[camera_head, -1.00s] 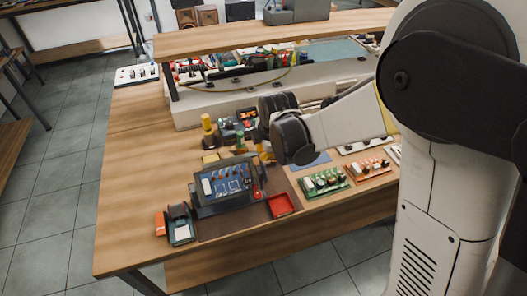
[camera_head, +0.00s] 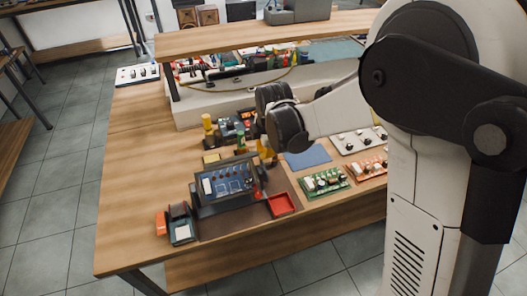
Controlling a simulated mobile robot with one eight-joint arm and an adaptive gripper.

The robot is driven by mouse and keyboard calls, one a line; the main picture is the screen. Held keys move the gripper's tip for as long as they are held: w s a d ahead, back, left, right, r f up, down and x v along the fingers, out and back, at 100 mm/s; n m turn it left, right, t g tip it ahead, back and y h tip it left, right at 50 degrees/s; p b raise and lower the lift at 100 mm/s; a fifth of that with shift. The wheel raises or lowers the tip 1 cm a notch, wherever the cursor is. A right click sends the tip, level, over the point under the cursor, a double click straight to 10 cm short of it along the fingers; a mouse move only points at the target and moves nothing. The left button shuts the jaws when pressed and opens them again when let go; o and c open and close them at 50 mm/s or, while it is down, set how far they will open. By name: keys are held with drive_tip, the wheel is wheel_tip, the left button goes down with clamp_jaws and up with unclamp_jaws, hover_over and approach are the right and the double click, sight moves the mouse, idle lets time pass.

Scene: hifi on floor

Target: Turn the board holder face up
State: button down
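The board holder (camera_head: 204,208) stands near the front of the workbench, a dark frame with a blue circuit board (camera_head: 228,184) tilted up toward the camera. My gripper (camera_head: 266,156) is just behind and to the right of the holder's upper right corner, partly hidden by my own wrist. Its yellow-orange part shows beside the holder. I cannot tell whether it touches the holder or whether the fingers are open or shut.
A red tray (camera_head: 281,204) lies right of the holder. A small orange and black device (camera_head: 179,224) stands to its left. Green (camera_head: 324,182) and orange (camera_head: 369,168) boards lie on the right. A blue pad (camera_head: 307,157) lies behind. A raised shelf (camera_head: 260,33) spans the back.

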drive_tip(key=shift+w+f+g, duration=0.15)
drive_tip(key=shift+g, duration=0.15)
drive_tip(key=shift+w+a+f+g+h, duration=0.2)
drive_tip(key=shift+w+f+g+h, duration=0.3)
drive_tip(key=shift+f+g, duration=0.5)
drive_tip(key=shift+w+f+b, duration=0.15)
drive_tip(key=shift+w+b, duration=0.1)
drive_tip(key=shift+b, duration=0.05)
idle(0.3)
wheel_tip(320, 180, up, 14)
drive_tip(key=w+p, duration=0.2)
drive_tip(key=p, duration=0.3)
drive_tip(key=shift+w+a, duration=0.25)
drive_tip(key=shift+a, duration=0.15)
